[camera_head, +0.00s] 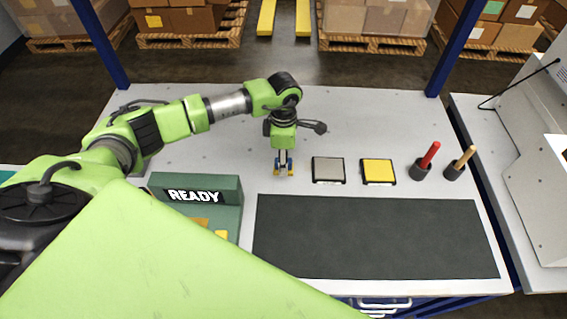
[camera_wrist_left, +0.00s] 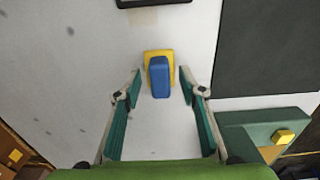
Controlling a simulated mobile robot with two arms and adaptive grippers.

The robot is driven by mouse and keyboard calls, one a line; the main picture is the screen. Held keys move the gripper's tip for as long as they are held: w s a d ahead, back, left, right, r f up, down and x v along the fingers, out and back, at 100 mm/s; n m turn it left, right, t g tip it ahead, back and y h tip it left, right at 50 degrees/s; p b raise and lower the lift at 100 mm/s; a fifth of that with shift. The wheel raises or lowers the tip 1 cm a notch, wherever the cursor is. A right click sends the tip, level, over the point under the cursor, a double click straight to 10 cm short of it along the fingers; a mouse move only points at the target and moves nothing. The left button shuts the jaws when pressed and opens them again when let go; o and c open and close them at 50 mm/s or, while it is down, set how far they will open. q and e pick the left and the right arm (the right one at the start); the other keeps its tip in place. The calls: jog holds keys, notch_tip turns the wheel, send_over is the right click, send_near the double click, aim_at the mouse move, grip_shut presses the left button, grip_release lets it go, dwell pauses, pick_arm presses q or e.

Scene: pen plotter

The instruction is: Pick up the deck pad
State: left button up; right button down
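A small block with a blue upper part and a yellow base, which looks like the deck pad (camera_wrist_left: 160,78), stands on the pale table top. In the head view the deck pad (camera_head: 284,172) is partly hidden under my left gripper (camera_head: 283,160), which points down. In the wrist view the left gripper (camera_wrist_left: 160,84) is open. Its two fingers are on either side of the block, with a gap on each side. I cannot tell how far the fingertips are above the table. My right gripper is not in view.
A green box reading READY (camera_head: 195,196) stands left of the dark mat (camera_head: 375,236). A grey pad (camera_head: 328,170) and a yellow pad (camera_head: 378,171) in dark frames lie to the right. Beyond stand a red pen (camera_head: 430,154) and a tan pen (camera_head: 464,158) in holders.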

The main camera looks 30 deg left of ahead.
pick_arm(q)
grip_shut()
jog(key=shift+r+b, duration=0.35)
jog(key=shift+r, duration=0.05)
notch_tip(320, 180, up, 2)
jog(key=shift+w+r+b, duration=0.1)
jog(key=shift+r+b, duration=0.1)
jog(key=shift+b, duration=0.55)
jog(key=s+d+r+b, duration=0.2)
jog(key=d+r+b, duration=0.2)
jog(key=d+r, duration=0.6)
jog(key=d, duration=0.3)
jog(key=shift+s+d, duration=0.35)
